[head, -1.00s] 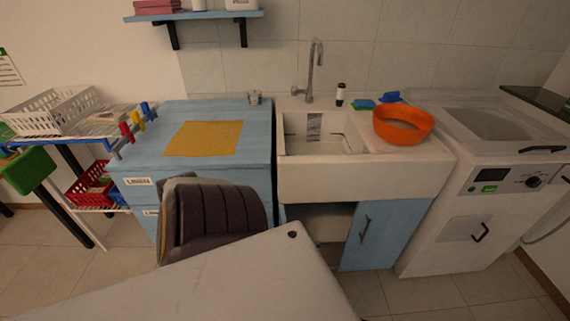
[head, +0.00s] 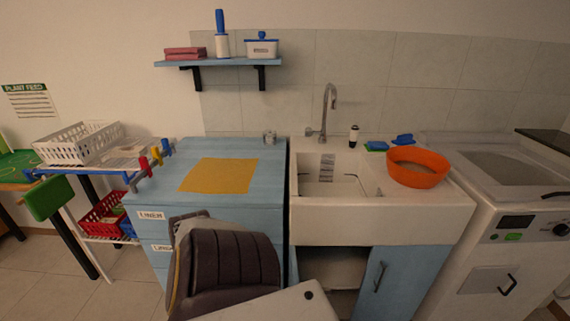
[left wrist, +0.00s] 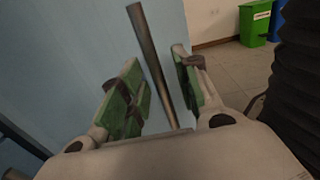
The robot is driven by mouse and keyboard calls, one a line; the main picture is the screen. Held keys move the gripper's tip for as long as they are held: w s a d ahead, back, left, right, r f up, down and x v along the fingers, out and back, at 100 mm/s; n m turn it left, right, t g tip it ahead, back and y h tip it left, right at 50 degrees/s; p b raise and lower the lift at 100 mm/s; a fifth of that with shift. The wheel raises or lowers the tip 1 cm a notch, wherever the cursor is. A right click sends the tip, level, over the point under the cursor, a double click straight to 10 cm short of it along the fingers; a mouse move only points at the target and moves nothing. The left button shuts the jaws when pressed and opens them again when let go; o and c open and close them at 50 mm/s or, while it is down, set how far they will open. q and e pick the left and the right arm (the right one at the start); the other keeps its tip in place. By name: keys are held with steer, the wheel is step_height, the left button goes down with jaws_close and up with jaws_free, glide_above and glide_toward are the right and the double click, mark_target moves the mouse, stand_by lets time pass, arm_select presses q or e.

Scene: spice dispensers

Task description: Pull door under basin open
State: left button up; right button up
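The basin (head: 385,225) stands on a blue cabinet. Its right door (head: 385,285) looks closed and has a dark bar handle (head: 379,276). To its left the space under the basin (head: 333,268) is uncovered, showing a dark interior. In the left wrist view a dark bar handle (left wrist: 152,55) stands on a blue panel (left wrist: 75,45); I cannot tell for sure which door this is. My left gripper (left wrist: 158,88) has its green-padded fingers apart, on either side of the handle, with gaps visible. Neither gripper shows in the head view.
A blue drawer cabinet (head: 262,170) with a yellow cloth (head: 218,175) is left of the basin. A dark ribbed shape (head: 235,265) hides part of its front. A washing machine (head: 495,240) stands right. An orange bowl (head: 418,168) rests on the basin.

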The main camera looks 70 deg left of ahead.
arm_select(q)
steer(key=v, duration=1.1)
steer(key=shift+s, duration=0.35)
steer(key=shift+a, duration=0.1)
